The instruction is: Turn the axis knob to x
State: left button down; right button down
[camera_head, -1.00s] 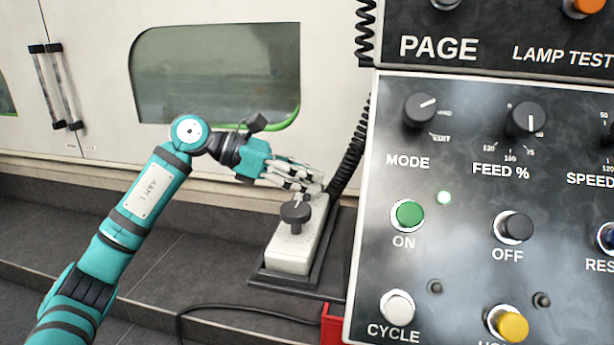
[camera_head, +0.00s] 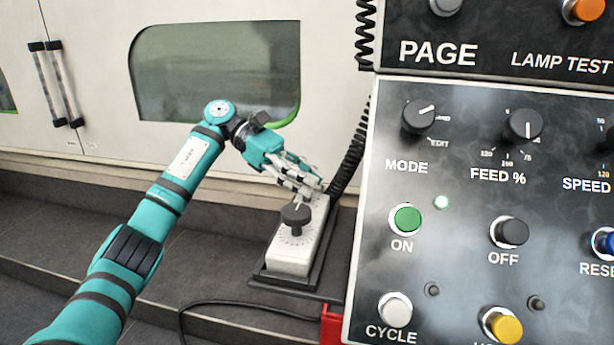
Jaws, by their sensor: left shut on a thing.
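A pale hand-held control box (camera_head: 292,254) rests on a dark base on the step. A black knob (camera_head: 296,214) with a pointer and a ring of dial marks stands on its near half and is untouched. My left gripper (camera_head: 311,187) reaches down from the upper left over the far end of the box. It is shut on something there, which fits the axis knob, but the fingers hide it. The letters around it, including x, are too hidden or small to read. My right gripper is not in view.
A large control panel (camera_head: 456,277) with knobs and coloured buttons fills the right side. A black coiled cable (camera_head: 350,150) runs between box and panel. The white machine wall (camera_head: 90,30) with a window (camera_head: 215,70) stands behind. The dark step on the left is free.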

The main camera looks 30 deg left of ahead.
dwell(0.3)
pick_arm(q)
jog(key=c, duration=1.1)
grip_release()
jog(key=v, duration=0.7)
jog(key=shift+a+r, duration=0.1)
jog(key=shift+a, duration=0.15)
